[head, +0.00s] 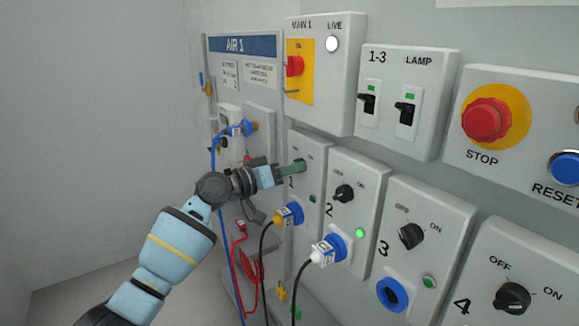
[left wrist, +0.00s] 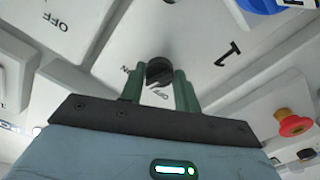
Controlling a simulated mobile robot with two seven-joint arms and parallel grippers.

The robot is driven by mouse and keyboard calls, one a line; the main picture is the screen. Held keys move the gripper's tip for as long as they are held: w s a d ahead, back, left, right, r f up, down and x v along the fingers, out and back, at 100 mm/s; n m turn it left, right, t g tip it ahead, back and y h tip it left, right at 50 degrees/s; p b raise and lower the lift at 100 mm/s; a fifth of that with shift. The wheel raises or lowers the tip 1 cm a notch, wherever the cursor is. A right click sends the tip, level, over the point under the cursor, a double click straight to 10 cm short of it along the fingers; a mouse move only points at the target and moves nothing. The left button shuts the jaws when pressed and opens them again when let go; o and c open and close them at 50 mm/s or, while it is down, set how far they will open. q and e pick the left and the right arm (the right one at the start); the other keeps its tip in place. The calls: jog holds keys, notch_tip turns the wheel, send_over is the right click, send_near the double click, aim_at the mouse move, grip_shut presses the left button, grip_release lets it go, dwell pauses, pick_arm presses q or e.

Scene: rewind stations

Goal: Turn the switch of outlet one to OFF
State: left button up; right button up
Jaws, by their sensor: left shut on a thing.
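The outlet one panel (head: 313,165) is on the wall, partly hidden behind my left gripper (head: 298,167). Its black rotary switch (left wrist: 159,70) shows in the left wrist view between the green fingers of my left gripper (left wrist: 158,84), which is shut on it. OFF and ON labels are beside the knob, partly covered by the fingers. I cannot tell which one the knob points to. The small lamp (head: 312,198) of outlet one looks dark green. My right gripper is not in view.
Outlet two's switch (head: 344,193) is just right, with a lit green lamp (head: 360,233). Outlet three's switch (head: 411,235) is further right. Plugs with cables, one yellow (head: 286,216) and one white (head: 325,252), stick out below. A red stop button (head: 486,119) is upper right.

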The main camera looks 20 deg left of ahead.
pick_arm(q)
jog(key=shift+n+p, duration=2.3)
jog(key=shift+n, duration=3.8)
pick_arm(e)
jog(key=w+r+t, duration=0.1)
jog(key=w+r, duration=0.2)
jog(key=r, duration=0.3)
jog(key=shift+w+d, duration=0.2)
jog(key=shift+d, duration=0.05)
pick_arm(q)
jog(key=o, duration=1)
jog(key=shift+s, duration=0.1)
